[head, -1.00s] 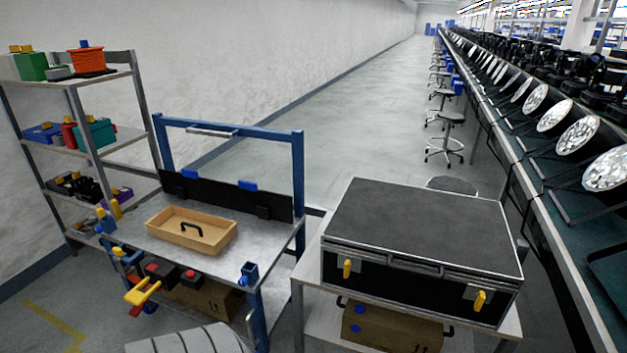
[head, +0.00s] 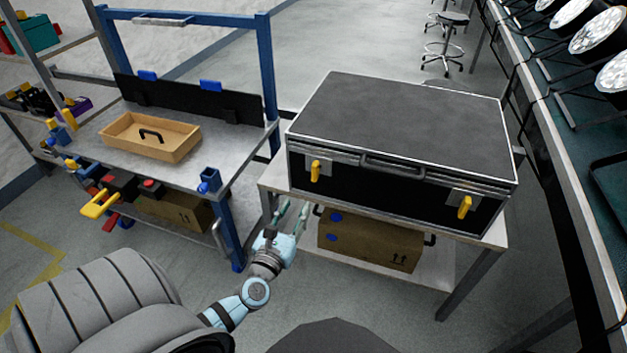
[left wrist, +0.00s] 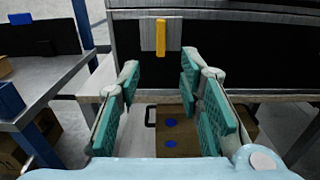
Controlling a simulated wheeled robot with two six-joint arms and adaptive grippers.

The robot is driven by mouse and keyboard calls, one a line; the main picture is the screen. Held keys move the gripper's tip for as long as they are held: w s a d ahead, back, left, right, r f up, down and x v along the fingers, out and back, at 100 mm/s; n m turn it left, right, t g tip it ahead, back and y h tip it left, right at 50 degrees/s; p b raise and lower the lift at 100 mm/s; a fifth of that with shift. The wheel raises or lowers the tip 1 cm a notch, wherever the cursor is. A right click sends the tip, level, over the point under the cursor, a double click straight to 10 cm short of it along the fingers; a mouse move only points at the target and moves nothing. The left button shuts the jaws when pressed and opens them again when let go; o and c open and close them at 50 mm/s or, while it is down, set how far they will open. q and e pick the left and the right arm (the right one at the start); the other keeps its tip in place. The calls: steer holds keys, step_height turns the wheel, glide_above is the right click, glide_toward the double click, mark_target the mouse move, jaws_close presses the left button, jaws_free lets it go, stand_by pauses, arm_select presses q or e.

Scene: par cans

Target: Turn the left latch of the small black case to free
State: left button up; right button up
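The small black case (head: 395,130) stands closed on a low table in the head view, its front facing me. Its left latch (head: 315,170) is a yellow lever on a grey plate, pointing down. A matching right latch (head: 464,207) hangs near the right end. My left gripper (head: 291,210) is open and empty, below and a little left of the left latch, apart from the case. In the left wrist view the left latch (left wrist: 161,34) shows ahead, above the gap between the teal finger pads of the left gripper (left wrist: 160,85). My right gripper is not in view.
The case's table (head: 270,183) has a lower shelf with a cardboard box (head: 370,243). A workbench (head: 200,165) with a blue frame, a wooden tray (head: 170,150) and clamps stands at the left. A long bench with lamps runs along the right.

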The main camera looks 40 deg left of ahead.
mark_target(314, 173)
arm_select(q)
steer(key=b+x, duration=0.1)
steer(key=x, duration=1.3)
steer(key=shift+w+d+r+b, duration=0.1)
steer(key=shift+b, duration=0.3)
jaws_close()
